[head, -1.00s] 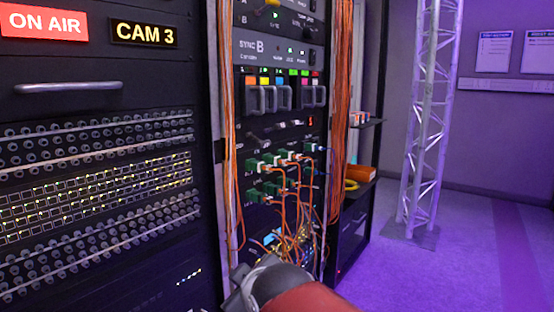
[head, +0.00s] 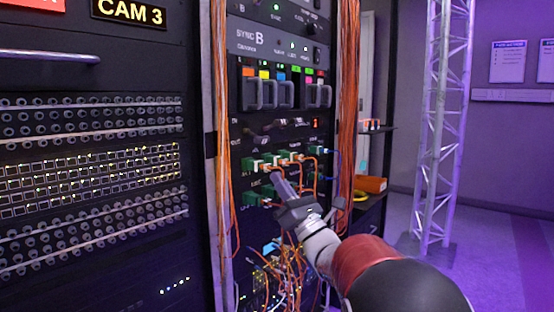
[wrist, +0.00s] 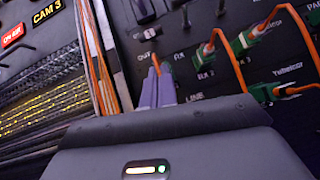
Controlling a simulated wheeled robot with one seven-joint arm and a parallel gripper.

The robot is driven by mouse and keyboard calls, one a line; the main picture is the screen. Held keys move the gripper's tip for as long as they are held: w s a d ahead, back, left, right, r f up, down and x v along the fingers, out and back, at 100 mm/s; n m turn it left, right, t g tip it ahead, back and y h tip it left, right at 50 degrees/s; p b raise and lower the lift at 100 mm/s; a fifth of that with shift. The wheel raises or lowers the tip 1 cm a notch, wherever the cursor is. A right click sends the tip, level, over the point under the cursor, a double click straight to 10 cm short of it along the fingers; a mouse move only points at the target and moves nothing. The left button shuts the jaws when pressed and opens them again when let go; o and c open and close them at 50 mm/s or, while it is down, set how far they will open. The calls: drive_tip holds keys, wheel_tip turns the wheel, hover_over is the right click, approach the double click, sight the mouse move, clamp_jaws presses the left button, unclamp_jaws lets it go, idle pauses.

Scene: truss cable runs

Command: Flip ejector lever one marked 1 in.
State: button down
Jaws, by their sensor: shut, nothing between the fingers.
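My gripper (head: 278,174) is shut and empty in front of the rack's patch panel, among the green connectors. In the wrist view its two fingers (wrist: 156,88) lie together, pointing at the black panel below printed labels. Small levers (head: 266,127) show as a row on the dark strip above the connectors, above and left of my fingertips. I cannot read which lever is marked 1, nor tell its position.
Green connectors (head: 250,164) with orange cables (head: 300,262) crowd around and below my gripper. Orange cable bundles run down both sides of the rack; the right bundle (head: 348,100) is close to my arm. Grey module handles (head: 285,94) stick out above. A truss (head: 440,130) stands at right.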

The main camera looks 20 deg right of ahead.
drive_tip(key=shift+s+d+f+n+g+y, duration=0.1)
drive_tip(key=shift+n+g+y, duration=0.05)
drive_tip(key=shift+n+y, duration=0.45)
drive_tip(key=shift+s+d+f+n+g+y, duration=0.1)
drive_tip(key=shift+d+f+n+g+y, duration=0.1)
drive_tip(key=shift+n+y, duration=0.4)
drive_tip(key=shift+d+f+n+g+y, duration=0.15)
drive_tip(key=shift+n+y, duration=0.25)
drive_tip(key=shift+n, duration=0.4)
drive_tip(key=shift+a+r, duration=0.15)
drive_tip(key=p, duration=0.2)
approach(249, 134)
drive_tip(key=x, duration=0.4)
drive_tip(key=shift+w+a+r, duration=0.15)
drive_tip(key=shift+w, duration=0.25)
drive_tip(key=shift+s+h+b, duration=0.15)
drive_tip(key=shift+h+b, duration=0.15)
drive_tip(key=shift+b, duration=0.05)
